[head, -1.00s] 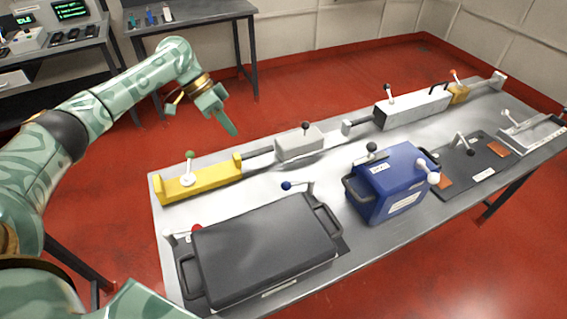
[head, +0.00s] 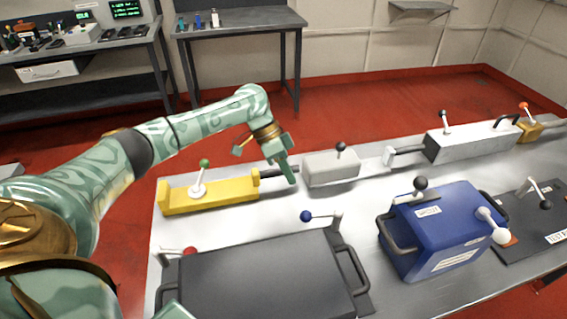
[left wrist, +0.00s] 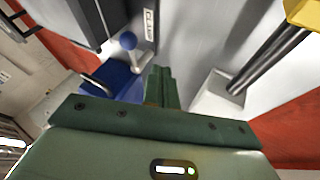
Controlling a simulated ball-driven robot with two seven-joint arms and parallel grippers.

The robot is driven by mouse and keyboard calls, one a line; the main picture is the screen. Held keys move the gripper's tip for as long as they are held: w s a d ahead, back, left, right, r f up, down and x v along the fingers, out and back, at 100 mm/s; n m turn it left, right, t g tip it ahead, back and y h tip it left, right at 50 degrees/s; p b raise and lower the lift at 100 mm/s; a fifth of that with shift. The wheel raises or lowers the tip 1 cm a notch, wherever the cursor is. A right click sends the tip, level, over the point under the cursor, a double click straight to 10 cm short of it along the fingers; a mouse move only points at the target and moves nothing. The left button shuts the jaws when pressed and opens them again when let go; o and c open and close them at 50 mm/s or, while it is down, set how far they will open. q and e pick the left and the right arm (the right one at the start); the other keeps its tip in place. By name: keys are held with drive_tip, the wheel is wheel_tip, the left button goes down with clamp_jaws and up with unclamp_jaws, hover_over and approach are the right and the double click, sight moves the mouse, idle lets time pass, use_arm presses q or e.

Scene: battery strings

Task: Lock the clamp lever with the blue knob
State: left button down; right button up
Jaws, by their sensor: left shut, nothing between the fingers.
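The blue knob (head: 306,216) is at the left end of a short lever (head: 325,215), which lies roughly level. The lever's base stands at the back right corner of a dark flat case (head: 255,275). In the left wrist view the blue knob (left wrist: 128,41) shows up and left of the fingers. My left gripper (head: 291,176) is shut and empty, fingers pointing down, above the table behind the knob and clear of it. The left gripper (left wrist: 159,75) also shows in the left wrist view.
Behind are a yellow block (head: 225,197) with a green-knob lever (head: 203,175) and a grey block (head: 330,170) with a dark knob. A blue case (head: 440,225) with levers stands to the right. A red knob (head: 190,251) is left. Bare metal table (head: 350,200) lies between.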

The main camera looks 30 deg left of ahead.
sight(321, 215)
use_arm(q)
drive_tip(key=s+d+f, duration=0.2)
drive_tip(key=d+f, duration=0.1)
drive_tip(key=d, duration=0.1)
drive_tip(key=shift+s+d+f, duration=0.35)
use_arm(e)
drive_tip(key=shift+f, duration=0.35)
